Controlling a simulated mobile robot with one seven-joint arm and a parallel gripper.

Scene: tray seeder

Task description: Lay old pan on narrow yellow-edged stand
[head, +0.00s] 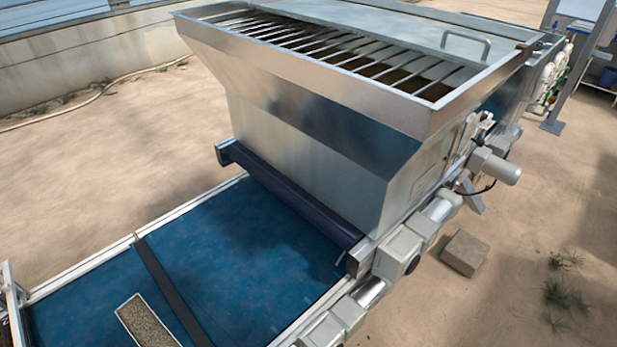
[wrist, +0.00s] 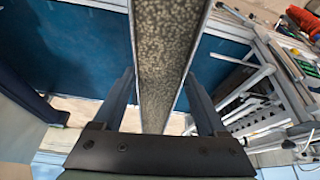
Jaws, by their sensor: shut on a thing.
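The old pan (head: 146,322) is a long, narrow tray with a pale metal rim and a speckled grey-brown inside. Its far end shows at the bottom of the head view, over the blue belt. In the wrist view the pan (wrist: 166,62) runs lengthwise between the two dark fingers of my gripper (wrist: 160,88), which is shut on it. I cannot tell whether the pan touches the belt. My gripper is outside the head view. I cannot make out a narrow yellow-edged stand in either view.
A large metal hopper (head: 300,95) with a slatted top stands over the far end of the blue belt (head: 240,245). Motors and grey housings (head: 400,250) line the belt's right side. A stone block (head: 465,252) lies on sandy ground. Orange and green items (wrist: 301,20) show at the wrist view's upper right.

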